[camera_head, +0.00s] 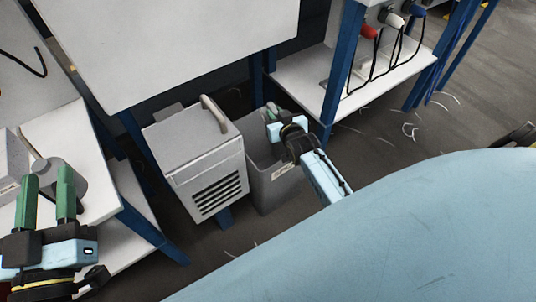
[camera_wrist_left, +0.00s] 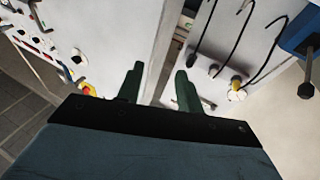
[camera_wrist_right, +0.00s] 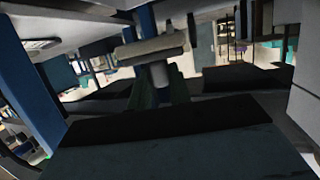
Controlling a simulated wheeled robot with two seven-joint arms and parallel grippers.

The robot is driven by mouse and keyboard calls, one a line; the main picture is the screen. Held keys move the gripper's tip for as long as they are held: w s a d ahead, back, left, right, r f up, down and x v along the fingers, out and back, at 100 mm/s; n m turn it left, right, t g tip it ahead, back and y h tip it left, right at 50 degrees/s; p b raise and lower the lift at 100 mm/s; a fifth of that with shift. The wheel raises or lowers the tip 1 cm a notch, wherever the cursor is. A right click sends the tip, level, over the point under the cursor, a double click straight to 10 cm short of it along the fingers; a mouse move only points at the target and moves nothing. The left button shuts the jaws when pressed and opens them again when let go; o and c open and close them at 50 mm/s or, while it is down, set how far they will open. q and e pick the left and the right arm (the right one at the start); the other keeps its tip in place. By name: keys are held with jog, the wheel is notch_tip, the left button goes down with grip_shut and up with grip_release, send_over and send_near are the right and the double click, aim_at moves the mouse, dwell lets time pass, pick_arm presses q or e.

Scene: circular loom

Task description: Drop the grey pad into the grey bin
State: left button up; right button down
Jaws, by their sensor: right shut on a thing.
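The grey bin (camera_head: 275,186) stands on the floor beside a grey vented box. My right gripper (camera_head: 272,115) is over the bin's opening, its arm coming in from the right. In the right wrist view, the right gripper (camera_wrist_right: 161,88) is shut on a pale stem under the grey pad (camera_wrist_right: 152,47), which lies across beyond the fingertips. In the head view the pad is hardly distinguishable at the gripper. The bin's inside is mostly hidden. My left gripper (camera_head: 48,190) is open and empty at the lower left; its parted fingers also show in the left wrist view (camera_wrist_left: 159,78).
The vented box (camera_head: 205,165) with a handle stands left of the bin. A blue-legged shelf table (camera_head: 385,75) with cables is behind and right. A white panel (camera_head: 170,40) hangs above. White shelves (camera_head: 75,140) are near my left gripper. Floor to the right holds scattered thread bits.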

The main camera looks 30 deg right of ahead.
jog(key=shift+f+b, duration=0.45)
jog(key=shift+f, duration=0.15)
jog(key=shift+f+b, duration=0.7)
jog(key=shift+b, duration=0.05)
pick_arm(q)
jog(key=s+r+t+h+b, duration=0.1)
jog(key=s+r+t+h, duration=0.1)
jog(key=s+r+t, duration=0.2)
jog(key=shift+s+a+r+t, duration=0.3)
jog(key=shift+r+t, duration=0.8)
jog(key=shift+t, duration=0.6)
pick_arm(e)
jog(key=shift+f, duration=0.7)
jog(key=c, duration=1.2)
grip_release()
pick_arm(q)
jog(key=shift+w, duration=0.1)
pick_arm(e)
jog(key=shift+s, duration=0.1)
